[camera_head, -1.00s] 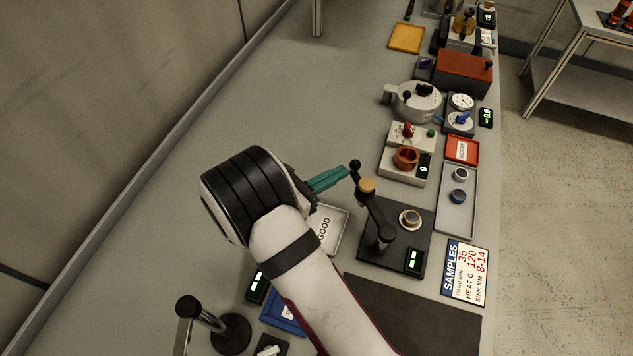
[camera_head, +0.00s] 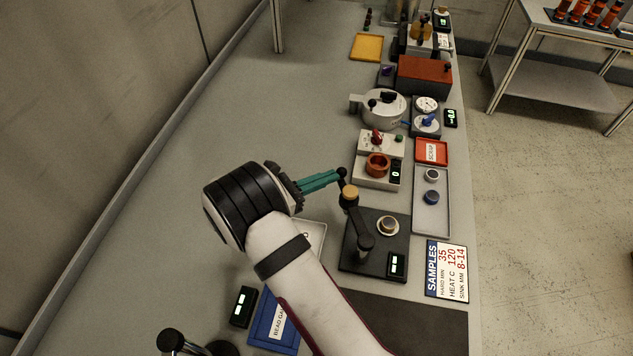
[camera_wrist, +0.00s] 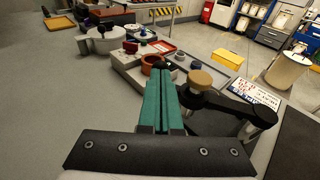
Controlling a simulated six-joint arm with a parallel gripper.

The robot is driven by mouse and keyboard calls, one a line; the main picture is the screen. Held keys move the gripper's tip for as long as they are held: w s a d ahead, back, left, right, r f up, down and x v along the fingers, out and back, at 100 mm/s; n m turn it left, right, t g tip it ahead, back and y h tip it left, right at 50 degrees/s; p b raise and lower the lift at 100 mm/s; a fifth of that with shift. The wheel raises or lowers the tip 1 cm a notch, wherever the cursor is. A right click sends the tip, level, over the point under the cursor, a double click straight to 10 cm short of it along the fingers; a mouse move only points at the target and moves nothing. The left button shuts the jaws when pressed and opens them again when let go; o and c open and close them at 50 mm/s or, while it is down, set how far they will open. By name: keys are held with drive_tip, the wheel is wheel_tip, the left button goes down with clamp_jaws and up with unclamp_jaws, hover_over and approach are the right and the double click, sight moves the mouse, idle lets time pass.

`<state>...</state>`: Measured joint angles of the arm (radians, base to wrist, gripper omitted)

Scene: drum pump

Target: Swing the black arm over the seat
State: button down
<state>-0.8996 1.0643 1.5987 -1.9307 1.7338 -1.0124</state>
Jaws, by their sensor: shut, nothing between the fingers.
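The black arm (camera_head: 356,218) reaches from its post on a dark base plate (camera_head: 400,250) toward the back of the plate. It bears a tan disc (camera_head: 350,193) and a black knob (camera_head: 341,172) at its far end. The seat (camera_head: 388,226), a pale ringed cup, is on the plate right of the arm, uncovered. My gripper (camera_head: 336,177) has its teal fingers shut and empty, tips at the knob; I cannot tell whether they touch. In the wrist view the fingers (camera_wrist: 160,76) are left of the tan disc (camera_wrist: 201,79), and the arm (camera_wrist: 228,103) runs right.
A beige unit with a red-orange cup (camera_head: 377,164) stands behind the plate. A grey tray (camera_head: 431,204) with two small round pieces and the samples card (camera_head: 446,270) are to the right. A white tray (camera_head: 318,238) lies partly under my wrist. The bench left of my arm is clear.

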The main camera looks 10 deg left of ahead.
sight(342, 172)
drive_tip(key=w+d+m+g+h, duration=0.2)
drive_tip(key=d+m+g, duration=0.1)
drive_tip(key=d, duration=0.1)
drive_tip(key=shift+w+g+h, duration=0.4)
drive_tip(key=d+m+g+h, duration=0.1)
drive_tip(key=d+m+g, duration=0.3)
drive_tip(key=d, duration=0.7)
drive_tip(key=shift+w+m+g+h, duration=0.3)
drive_tip(key=shift+w+g+h, duration=0.15)
drive_tip(key=shift+g, duration=0.35)
drive_tip(key=v, duration=1.2)
drive_tip(key=shift+s+a, duration=0.1)
drive_tip(key=shift+a, duration=0.3)
